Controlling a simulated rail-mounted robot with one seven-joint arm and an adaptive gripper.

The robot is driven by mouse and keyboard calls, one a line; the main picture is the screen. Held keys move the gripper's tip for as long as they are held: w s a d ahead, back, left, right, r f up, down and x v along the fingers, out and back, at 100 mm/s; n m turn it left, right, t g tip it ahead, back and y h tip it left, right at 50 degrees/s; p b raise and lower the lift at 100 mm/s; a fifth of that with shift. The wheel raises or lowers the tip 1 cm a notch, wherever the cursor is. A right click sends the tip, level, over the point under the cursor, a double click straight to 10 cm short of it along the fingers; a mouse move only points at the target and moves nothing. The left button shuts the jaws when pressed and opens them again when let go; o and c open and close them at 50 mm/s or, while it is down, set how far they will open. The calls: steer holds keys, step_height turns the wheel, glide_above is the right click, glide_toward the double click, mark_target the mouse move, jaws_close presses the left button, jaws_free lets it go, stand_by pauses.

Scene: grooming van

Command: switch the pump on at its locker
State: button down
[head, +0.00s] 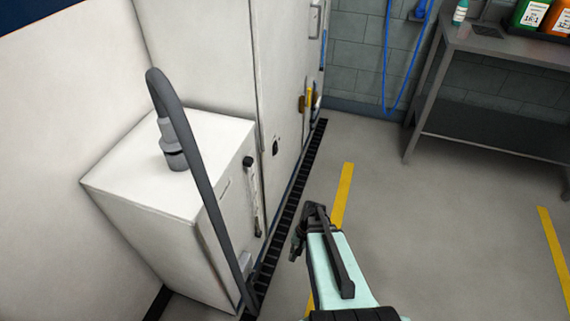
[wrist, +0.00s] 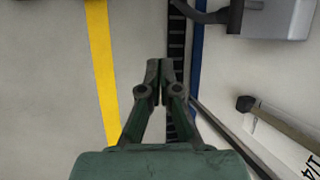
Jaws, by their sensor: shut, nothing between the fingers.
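A low white locker (head: 165,190) stands at the left in the head view, with a grey hose (head: 200,180) arching from its top down its front. Its front carries an upright grey lever or bar (head: 254,200) with a dark end. In the wrist view a lever with a dark end (wrist: 245,104) shows at the right, beside a partly cut-off label (wrist: 310,163). I cannot read a pump switch or its state. My gripper (head: 296,252) is in front of the locker, apart from it. In the wrist view my gripper (wrist: 154,64) is shut and empty above the floor grate.
A tall white cabinet (head: 225,50) adjoins the locker, with a small black knob and yellow-handled fittings (head: 309,97). A black floor grate (head: 290,200) runs along the fronts. A grey bench (head: 500,48) with bottles stands at the back right. The floor between is clear.

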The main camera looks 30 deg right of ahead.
mark_target(276, 148)
steer(key=w+d+r+m+t+y+b, duration=0.35)
steer(key=w+d+m+t+b, duration=0.45)
steer(key=w+d, duration=0.85)
steer(key=w+d+r+m+t+y+b, duration=0.1)
steer(key=w+d+r+m+t+y, duration=0.1)
steer(key=r, duration=0.6)
steer(key=w+d+r+m+t+y+b, duration=0.1)
steer(key=w+d+r+m+t, duration=0.2)
steer(key=w+d+r+m, duration=0.2)
step_height(276, 148, up, 3)
steer(key=w+m, duration=0.1)
steer(key=m, duration=0.3)
steer(key=shift+w+y, duration=0.15)
steer(key=shift+y, duration=0.2)
steer(key=b+x, duration=0.3)
steer(key=x, duration=1.1)
